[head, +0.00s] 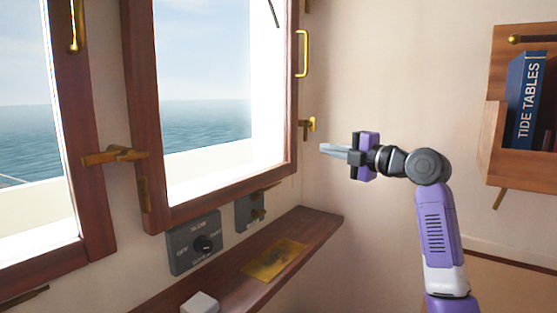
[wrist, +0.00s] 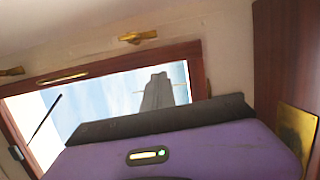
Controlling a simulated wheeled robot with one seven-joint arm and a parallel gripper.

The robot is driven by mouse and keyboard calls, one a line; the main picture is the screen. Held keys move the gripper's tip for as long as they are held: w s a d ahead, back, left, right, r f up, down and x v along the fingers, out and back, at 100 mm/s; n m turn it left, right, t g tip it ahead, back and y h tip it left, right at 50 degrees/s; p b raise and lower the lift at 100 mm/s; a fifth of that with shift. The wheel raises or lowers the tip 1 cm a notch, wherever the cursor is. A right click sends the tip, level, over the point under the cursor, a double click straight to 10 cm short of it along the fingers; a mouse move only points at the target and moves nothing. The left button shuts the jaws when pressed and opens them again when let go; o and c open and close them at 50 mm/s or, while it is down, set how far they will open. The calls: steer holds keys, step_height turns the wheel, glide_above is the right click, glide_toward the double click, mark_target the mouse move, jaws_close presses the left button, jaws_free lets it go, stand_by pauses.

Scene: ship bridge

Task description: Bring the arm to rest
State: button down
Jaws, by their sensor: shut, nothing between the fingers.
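My gripper (head: 336,151) is shut and empty in the head view. It points left, held in the air in front of the pale wall, to the right of the wood-framed window. My arm bends at a grey joint and runs down to the lower right. In the wrist view the purple and black body of my gripper (wrist: 190,150) fills the lower part, and the fingertips are hidden there.
The window (head: 210,90) has brass handles. Below it is a wooden ledge (head: 320,222) with a brass plate (head: 275,260) and a white block (head: 200,303). A wooden book rack (head: 493,140) hangs at right.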

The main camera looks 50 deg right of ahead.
step_height(320, 180, up, 5)
steer(key=s+d+m+t+h, duration=0.2)
steer(key=d+m+h, duration=0.15)
steer(key=m, duration=0.35)
steer(key=s+a+f+m+g+h+p, duration=0.1)
steer(key=s+a+f+m+h+p, duration=0.2)
steer(key=a+f+m, duration=0.7)
steer(key=s+a+f+m+g+h+p, duration=0.1)
steer(key=s+a+f+m+h+p, duration=0.15)
steer(key=a+f+m, duration=0.7)
steer(key=s+a+f+n+g+y+p, duration=0.1)
steer(key=s+a+f+n+y+p, duration=0.2)
steer(key=s+a, duration=0.9)
steer(key=s+a+f+n+g+y+p, duration=0.2)
steer(key=s+a+f+n+y, duration=0.5)
steer(key=s+a, duration=0.6)
steer(key=a+f+y+p, duration=0.1)
steer(key=a+f, duration=0.1)
steer(key=a, duration=0.2)
steer(key=shift+a+f+y, duration=0.15)
steer(key=shift+a+y, duration=0.2)
steer(key=shift+y, duration=0.05)
